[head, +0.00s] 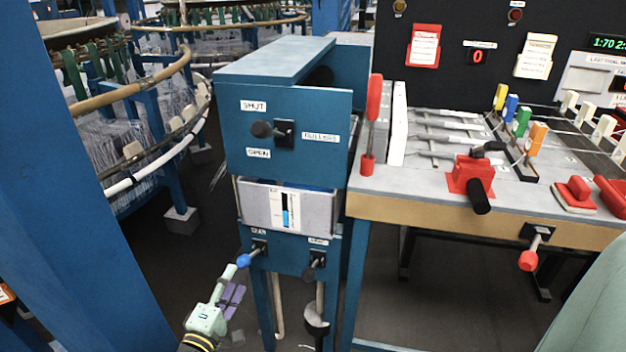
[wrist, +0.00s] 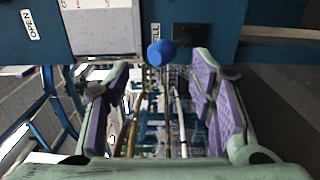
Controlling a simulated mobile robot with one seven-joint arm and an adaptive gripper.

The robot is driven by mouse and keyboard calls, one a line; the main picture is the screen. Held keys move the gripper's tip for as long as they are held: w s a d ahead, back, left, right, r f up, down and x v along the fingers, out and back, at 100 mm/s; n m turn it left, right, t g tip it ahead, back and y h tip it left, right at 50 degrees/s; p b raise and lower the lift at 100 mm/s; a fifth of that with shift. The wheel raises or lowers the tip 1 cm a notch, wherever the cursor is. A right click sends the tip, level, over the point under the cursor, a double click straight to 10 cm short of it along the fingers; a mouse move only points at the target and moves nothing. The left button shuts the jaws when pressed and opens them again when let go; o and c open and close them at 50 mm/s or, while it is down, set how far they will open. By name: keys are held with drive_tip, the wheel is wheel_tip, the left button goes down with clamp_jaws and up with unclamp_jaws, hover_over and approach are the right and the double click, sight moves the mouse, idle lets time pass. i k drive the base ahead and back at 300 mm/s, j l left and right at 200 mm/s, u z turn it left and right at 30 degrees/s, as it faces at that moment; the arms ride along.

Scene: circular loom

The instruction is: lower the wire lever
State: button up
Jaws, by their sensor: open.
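No label reading "wire" is legible, so I cannot tell by name which handle is the wire lever. A blue-knobbed lever (head: 244,260) sticks out from the lower blue panel, beside a small label. In the wrist view its blue ball (wrist: 161,53) shows at the top, between and beyond the fingertips. My gripper (head: 230,294) is below and left of that ball in the head view. Its purple-padded fingers (wrist: 160,80) are spread apart, with nothing between them that I can see held. A black-knobbed lever (head: 309,273) sits to the right on the same panel.
Above is a blue box with a black-knobbed lever (head: 262,129) labelled shut and open. A grey tank (head: 310,209) with a blue level gauge sits under it. To the right, a bench carries a tall red lever (head: 374,97). Loom rings (head: 150,85) stand left.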

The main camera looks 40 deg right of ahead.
sight(528, 260)
drive_tip(key=k+j, duration=0.2)
drive_tip(key=j, duration=0.2)
drive_tip(key=k+j, duration=0.2)
drive_tip(key=j, duration=0.2)
drive_tip(key=k+j, duration=0.2)
drive_tip(key=j, duration=0.2)
